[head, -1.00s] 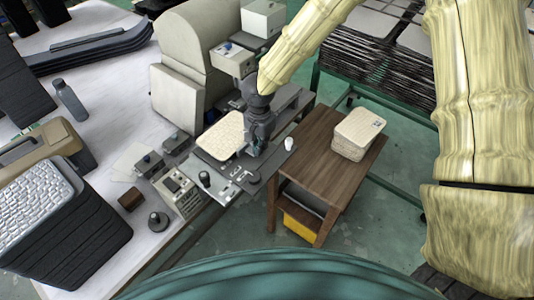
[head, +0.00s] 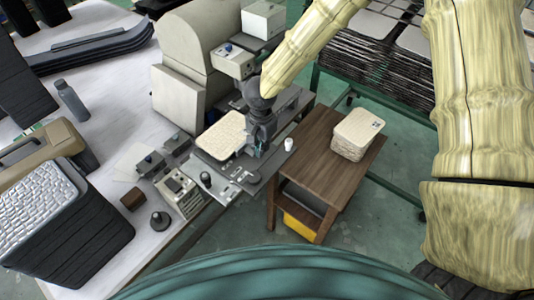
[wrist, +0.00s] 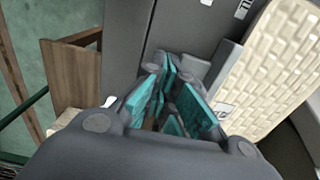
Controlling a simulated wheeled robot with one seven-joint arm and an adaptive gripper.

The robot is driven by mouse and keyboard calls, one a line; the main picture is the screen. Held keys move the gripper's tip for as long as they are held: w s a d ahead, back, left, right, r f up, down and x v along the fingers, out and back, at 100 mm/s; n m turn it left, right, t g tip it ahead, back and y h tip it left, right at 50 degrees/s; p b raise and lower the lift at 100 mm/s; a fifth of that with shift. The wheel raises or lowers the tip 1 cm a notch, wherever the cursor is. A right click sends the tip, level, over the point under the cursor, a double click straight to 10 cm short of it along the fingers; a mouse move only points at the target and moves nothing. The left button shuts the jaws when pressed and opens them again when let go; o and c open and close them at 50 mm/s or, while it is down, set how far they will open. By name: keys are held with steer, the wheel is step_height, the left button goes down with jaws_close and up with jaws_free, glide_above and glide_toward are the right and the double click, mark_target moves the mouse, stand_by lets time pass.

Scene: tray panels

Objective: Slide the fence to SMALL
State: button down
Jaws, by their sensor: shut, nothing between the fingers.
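My gripper (head: 254,150) is shut and empty, low over the grey panel (head: 228,187) at the right edge of the cream woven pad (head: 222,135). In the wrist view its teal-padded fingers (wrist: 180,105) point down at the panel. A raised grey bar (wrist: 221,72), which looks like the fence, stands between the fingers and the pad (wrist: 275,75). The fingers are beside the bar; I cannot tell whether they touch it. White label marks (wrist: 243,9) show on the panel, too cropped to read. The fingers hide part of the panel.
A black knob (head: 206,179) stands on the panel's near part. A small white cylinder (head: 289,144) is at its right edge. A wooden side table (head: 318,158) with a woven block (head: 357,135) stands to the right. A beige machine (head: 190,50) rises behind the panel.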

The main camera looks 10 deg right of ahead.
steer(key=shift+r+p, duration=2.5)
steer(key=shift+p, duration=0.3)
steer(key=shift+r, duration=0.95)
